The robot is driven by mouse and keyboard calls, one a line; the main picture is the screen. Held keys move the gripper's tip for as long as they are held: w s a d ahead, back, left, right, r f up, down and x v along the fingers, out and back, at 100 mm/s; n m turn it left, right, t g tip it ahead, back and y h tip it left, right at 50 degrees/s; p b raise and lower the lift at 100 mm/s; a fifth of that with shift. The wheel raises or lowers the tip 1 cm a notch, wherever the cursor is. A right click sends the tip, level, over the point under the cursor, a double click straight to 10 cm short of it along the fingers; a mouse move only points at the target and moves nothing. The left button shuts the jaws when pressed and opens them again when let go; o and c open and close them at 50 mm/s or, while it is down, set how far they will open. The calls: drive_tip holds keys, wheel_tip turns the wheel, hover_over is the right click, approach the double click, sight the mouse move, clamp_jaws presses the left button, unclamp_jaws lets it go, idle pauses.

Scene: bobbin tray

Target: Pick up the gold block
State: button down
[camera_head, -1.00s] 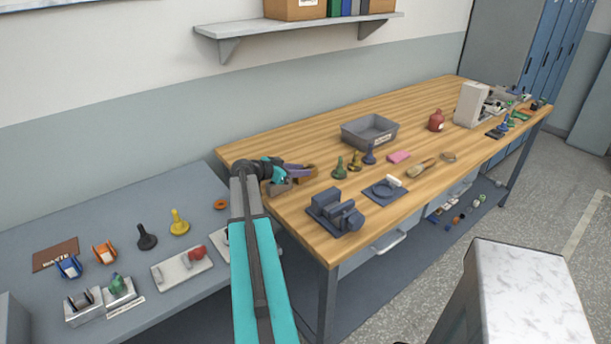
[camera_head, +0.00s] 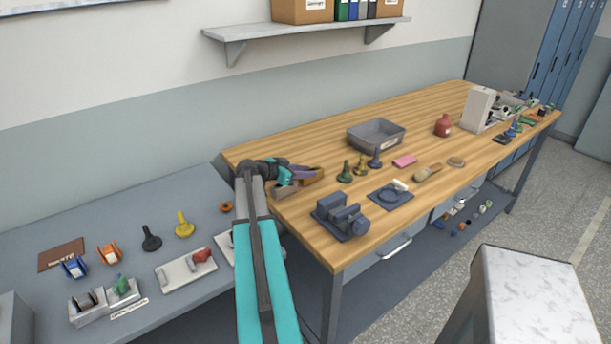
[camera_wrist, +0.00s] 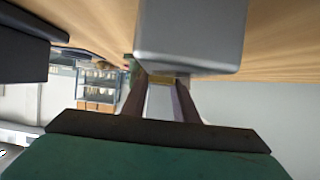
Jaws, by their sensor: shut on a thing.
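My gripper (camera_head: 308,175) is over the near left end of the wooden bench in the head view. Its dark fingers also show in the wrist view (camera_wrist: 161,92). They are shut on a small gold piece, the gold block (camera_wrist: 160,79), of which only a narrow strip shows between the fingertips. In the head view I cannot clearly tell the block from the fingers. A grey box-like thing (camera_wrist: 190,40) fills the top middle of the wrist view, right by the fingertips, and hides part of the block. I cannot tell whether the block touches it.
On the wooden bench (camera_head: 300,140) stand a grey bin (camera_head: 376,146), several bobbin-like pieces, a pink block (camera_head: 404,161), a brush (camera_head: 427,173) and a dark blue vise-like fixture (camera_head: 341,217). A lower grey table (camera_head: 60,219) with small parts is at left. The bench's back left is clear.

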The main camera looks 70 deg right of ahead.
drive_tip(key=shift+r+b, duration=1.2)
drive_tip(key=shift+r, duration=3.45)
drive_tip(key=shift+w, duration=0.15)
